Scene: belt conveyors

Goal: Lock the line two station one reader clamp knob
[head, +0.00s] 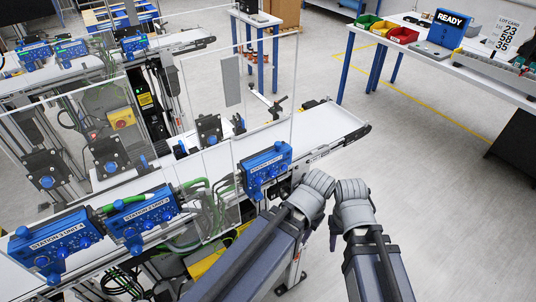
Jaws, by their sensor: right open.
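Blue station boxes with small knobs sit along the near conveyor line. The right-hand box (265,170) has a label that seems to read Station 1, though the small print is unclear. Black brackets with round blue knobs stand behind the clear panels, one of them a bracket (208,129) left of that box. I cannot tell which knob is the reader clamp knob or whether it is locked. My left gripper (319,183) is just right of the Station 1 box; its finger gap is unclear. My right gripper (352,190) is open, beside the left one, apart from the boxes.
More blue boxes (148,212) stand at the lower left along the line. Clear panels (265,85) rise above the conveyor belt (330,123). A white table (490,72) with bins and a READY screen (449,27) is at the upper right.

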